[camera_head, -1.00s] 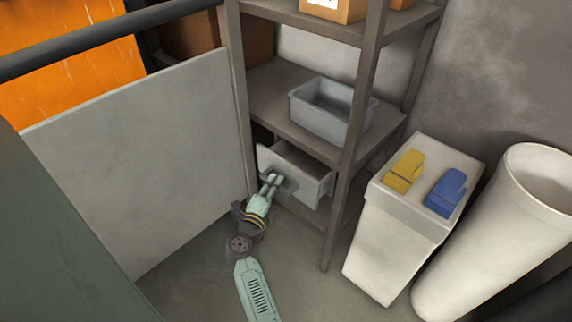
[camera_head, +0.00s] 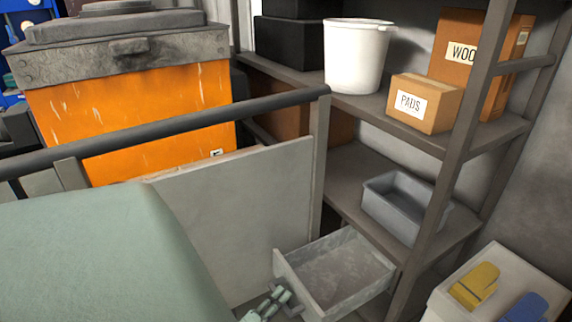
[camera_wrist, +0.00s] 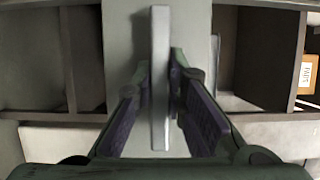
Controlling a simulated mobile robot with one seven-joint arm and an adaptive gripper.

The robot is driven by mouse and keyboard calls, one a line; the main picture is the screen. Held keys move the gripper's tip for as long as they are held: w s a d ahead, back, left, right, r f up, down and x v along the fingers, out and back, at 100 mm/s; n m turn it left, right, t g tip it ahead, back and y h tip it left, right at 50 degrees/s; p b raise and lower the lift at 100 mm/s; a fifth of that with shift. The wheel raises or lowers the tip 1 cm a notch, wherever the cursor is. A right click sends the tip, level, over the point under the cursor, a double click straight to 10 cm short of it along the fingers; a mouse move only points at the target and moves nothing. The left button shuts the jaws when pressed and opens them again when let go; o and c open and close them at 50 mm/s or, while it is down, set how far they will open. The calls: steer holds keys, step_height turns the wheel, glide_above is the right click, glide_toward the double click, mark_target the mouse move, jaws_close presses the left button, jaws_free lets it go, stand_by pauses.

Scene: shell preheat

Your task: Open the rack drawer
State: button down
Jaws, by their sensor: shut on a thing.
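The rack drawer (camera_head: 345,278) is grey, low in the rack, and stands well out from it. Its inside looks empty. My gripper (camera_head: 282,294) is at the drawer's front face, at the bottom of the head view. In the wrist view, the two fingers of my gripper (camera_wrist: 160,88) are shut on the drawer handle (camera_wrist: 160,60), a pale bar standing off the drawer front. The handle is mostly hidden by my fingers in the head view.
The rack's shelf holds a grey bin (camera_head: 405,208) above the drawer. Higher up are a white bucket (camera_head: 355,62) and cardboard boxes (camera_head: 425,105). A grey panel (camera_head: 235,210) stands left of the drawer. A white container with gloves (camera_head: 505,285) stands at the right.

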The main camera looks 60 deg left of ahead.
steer(key=c, duration=1.6)
jaws_free()
steer(key=v, duration=1.2)
steer(key=shift+r, duration=0.1)
